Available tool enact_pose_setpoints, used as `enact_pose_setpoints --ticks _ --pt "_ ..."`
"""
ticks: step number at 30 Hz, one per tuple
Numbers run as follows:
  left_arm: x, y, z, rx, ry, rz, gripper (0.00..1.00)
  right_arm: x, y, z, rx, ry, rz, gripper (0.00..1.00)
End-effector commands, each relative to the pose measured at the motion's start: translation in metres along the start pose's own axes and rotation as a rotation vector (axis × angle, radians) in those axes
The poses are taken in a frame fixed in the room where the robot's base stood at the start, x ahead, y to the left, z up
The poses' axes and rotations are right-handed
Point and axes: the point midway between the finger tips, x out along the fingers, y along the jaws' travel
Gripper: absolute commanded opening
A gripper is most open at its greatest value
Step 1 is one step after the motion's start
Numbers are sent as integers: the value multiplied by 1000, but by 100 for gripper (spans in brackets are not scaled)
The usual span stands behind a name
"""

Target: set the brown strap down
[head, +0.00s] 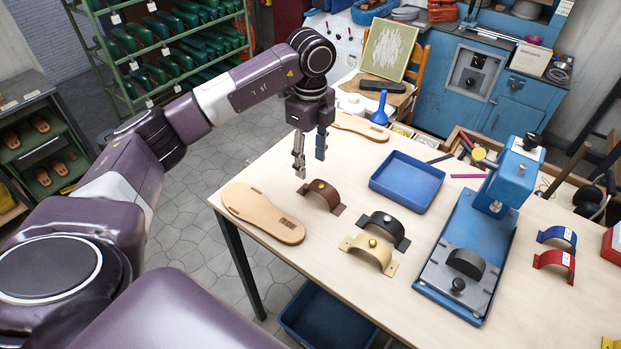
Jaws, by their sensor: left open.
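The brown strap (322,196) stands arched on the wooden table, just right of a tan sole and left of the black strap. My left gripper (310,162) is open and empty. It hangs above the table, a little above and behind the brown strap in the picture, apart from it. My right gripper is out of view.
The table holds a tan sole (263,213), a black strap (384,229), a tan strap (369,253), an empty blue tray (407,181) and a blue press (469,256). Blue (557,237) and red (555,264) straps lie at right. The front table area is bare.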

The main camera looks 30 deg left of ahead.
Motion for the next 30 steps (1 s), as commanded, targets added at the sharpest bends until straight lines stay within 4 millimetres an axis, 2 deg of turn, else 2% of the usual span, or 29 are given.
enact_pose_setpoints --ticks 4,9,30 --pt "-22 -1 0 0 1 -3 46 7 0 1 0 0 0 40" --pt "-34 0 0 0 0 0 46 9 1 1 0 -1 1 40" --pt "-35 0 0 1 0 0 46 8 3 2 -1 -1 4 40"
